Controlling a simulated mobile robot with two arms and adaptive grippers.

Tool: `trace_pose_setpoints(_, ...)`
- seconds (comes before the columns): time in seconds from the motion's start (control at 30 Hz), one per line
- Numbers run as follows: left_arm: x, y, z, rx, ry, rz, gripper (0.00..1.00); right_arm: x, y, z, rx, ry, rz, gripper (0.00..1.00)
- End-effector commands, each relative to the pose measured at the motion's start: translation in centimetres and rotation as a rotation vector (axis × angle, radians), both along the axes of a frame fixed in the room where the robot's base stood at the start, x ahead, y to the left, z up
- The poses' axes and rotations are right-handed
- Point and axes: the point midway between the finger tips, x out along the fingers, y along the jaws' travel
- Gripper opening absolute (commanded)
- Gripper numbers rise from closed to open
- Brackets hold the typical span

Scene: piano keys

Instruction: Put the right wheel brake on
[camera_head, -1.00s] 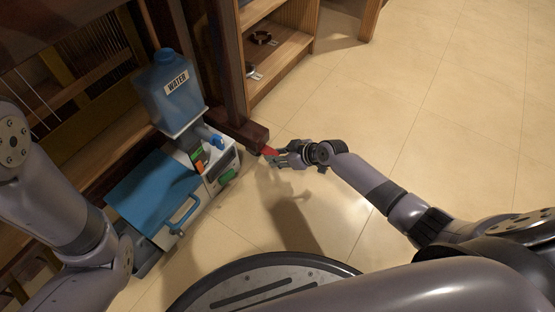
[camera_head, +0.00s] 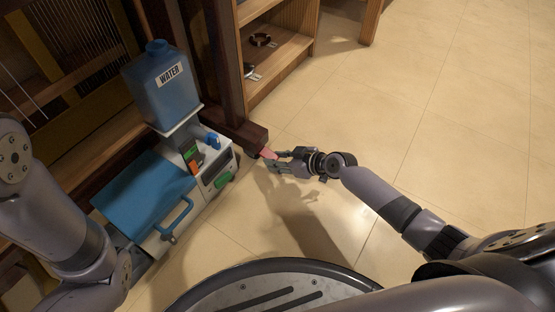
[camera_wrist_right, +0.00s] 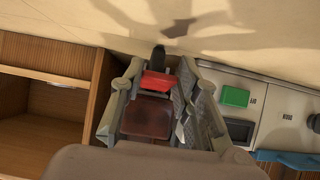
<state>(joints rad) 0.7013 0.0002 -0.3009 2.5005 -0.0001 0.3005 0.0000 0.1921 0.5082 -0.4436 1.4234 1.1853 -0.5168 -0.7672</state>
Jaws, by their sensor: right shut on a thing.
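The right wheel brake is a small red lever (camera_head: 267,153) at the end of the dark wooden piano foot (camera_head: 246,135). In the right wrist view the red brake (camera_wrist_right: 156,80) lies between my fingers, with a black wheel part (camera_wrist_right: 158,56) beyond it and the brown foot (camera_wrist_right: 146,116) behind it. My right gripper (camera_head: 278,158) is low near the floor and shut on the brake, a finger on each side of it. The exact contact is partly hidden. My left arm is at the left of the head view, but its gripper does not show.
A blue water jug (camera_head: 162,86) stands on a white machine with a green button (camera_head: 223,180) and a blue lid (camera_head: 146,192), left of the foot. A wooden shelf (camera_head: 281,62) is behind. The tiled floor (camera_head: 400,110) to the right is clear.

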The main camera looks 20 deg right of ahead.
Motion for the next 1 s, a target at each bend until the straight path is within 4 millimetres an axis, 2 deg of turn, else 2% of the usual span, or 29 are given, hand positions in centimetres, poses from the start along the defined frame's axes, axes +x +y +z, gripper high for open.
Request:
trace_pose_setpoints(0.3,0.0,0.0,0.0,0.0,0.001,0.0,0.5,0.0,0.0,0.0,0.0,0.0,-0.001,0.49)
trace_pose_setpoints(0.67,0.3,0.1,0.0,-0.001,0.008,0.001,0.5,-0.2,-0.2,0.1,0.0,0.0,-0.001,0.5)
trace_pose_setpoints(0.87,0.2,0.0,0.0,-0.001,0.005,0.001,0.5,-2.0,-1.6,1.4,-0.003,0.002,0.0,0.5)
trace_pose_setpoints(1.0,0.1,0.0,0.0,-0.001,0.003,0.001,0.5,-4.0,-3.2,3.0,-0.004,0.002,0.002,0.5)
